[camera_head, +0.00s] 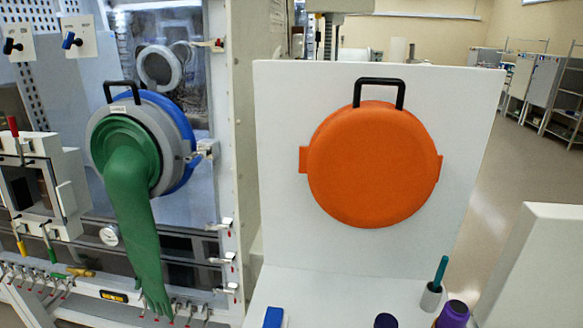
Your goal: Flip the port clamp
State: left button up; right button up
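The glove port is a round grey ring (101,124) with a blue ring (184,135) behind it on the left cabinet. A green glove (133,200) hangs down from it, and a black handle (122,87) tops it. A small pale latch (203,150), which looks like the port clamp, sits at the ring's right edge. It seems to stick out to the right; its exact position is too small to tell. An orange round cover (372,165) with its own black handle (379,92) is on a white upright panel (278,100). Neither gripper is in view.
A white ledge (330,292) below the panel holds a blue block (273,317), a teal stick (440,271) in a white cup (431,297), and a purple item (453,314). Latches (228,258) line the cabinet's right post. Open floor (505,185) lies at right.

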aim_at(193, 164)
jog(key=j+z, duration=0.15)
jog(key=j, duration=1.4)
jog(key=i, duration=0.05)
